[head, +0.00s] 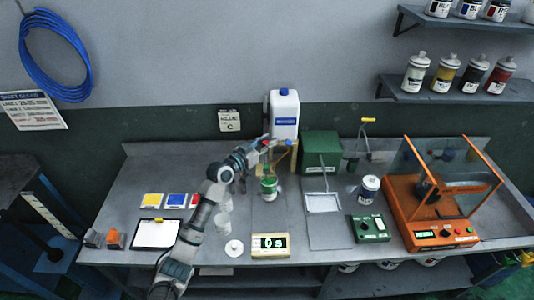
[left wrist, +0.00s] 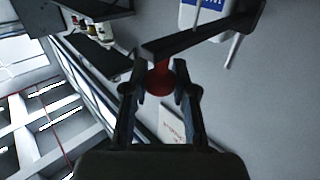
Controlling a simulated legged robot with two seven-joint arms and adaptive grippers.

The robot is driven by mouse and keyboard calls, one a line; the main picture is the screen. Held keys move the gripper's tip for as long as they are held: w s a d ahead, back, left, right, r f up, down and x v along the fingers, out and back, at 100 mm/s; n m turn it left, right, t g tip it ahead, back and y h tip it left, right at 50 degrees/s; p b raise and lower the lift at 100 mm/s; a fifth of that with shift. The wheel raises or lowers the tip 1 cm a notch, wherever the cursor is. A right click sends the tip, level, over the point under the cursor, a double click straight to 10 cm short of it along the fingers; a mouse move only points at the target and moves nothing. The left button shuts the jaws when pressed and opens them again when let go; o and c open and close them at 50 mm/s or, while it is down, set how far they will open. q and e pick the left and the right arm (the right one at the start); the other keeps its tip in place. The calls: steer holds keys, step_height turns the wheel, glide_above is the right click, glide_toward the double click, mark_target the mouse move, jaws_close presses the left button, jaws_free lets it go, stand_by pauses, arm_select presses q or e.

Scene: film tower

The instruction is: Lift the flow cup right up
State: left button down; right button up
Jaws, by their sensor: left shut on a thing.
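My left gripper (head: 258,147) reaches in above the middle of the bench, beside a wooden stand (head: 293,157). In the left wrist view, its two fingers (left wrist: 160,92) are shut on a small red part (left wrist: 160,76), which I take to be of the flow cup. Most of the cup is hidden by the fingers and a dark bar across them. In the head view the cup is too small to make out clearly. An open can with green inside (head: 269,188) stands on the bench below the gripper. My right gripper is not in view.
A white jug (head: 284,114) stands behind the stand, and a green box (head: 321,152) is to its right. An orange machine (head: 430,205) fills the right end. A timer (head: 270,245), a round white lid (head: 234,248) and a clipboard (head: 157,233) lie near the front.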

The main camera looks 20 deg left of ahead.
arm_select(q)
step_height(320, 180, up, 5)
steer(key=shift+r+p, duration=0.1)
steer(key=shift+p, duration=0.8)
steer(key=shift+r, duration=0.4)
steer(key=shift+a, duration=0.1)
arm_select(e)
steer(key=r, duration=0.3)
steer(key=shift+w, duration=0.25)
arm_select(q)
steer(key=c, duration=0.9)
jaws_free()
steer(key=shift+s+r, duration=0.1)
steer(key=shift+s, duration=0.05)
steer(key=shift+s+a, duration=0.1)
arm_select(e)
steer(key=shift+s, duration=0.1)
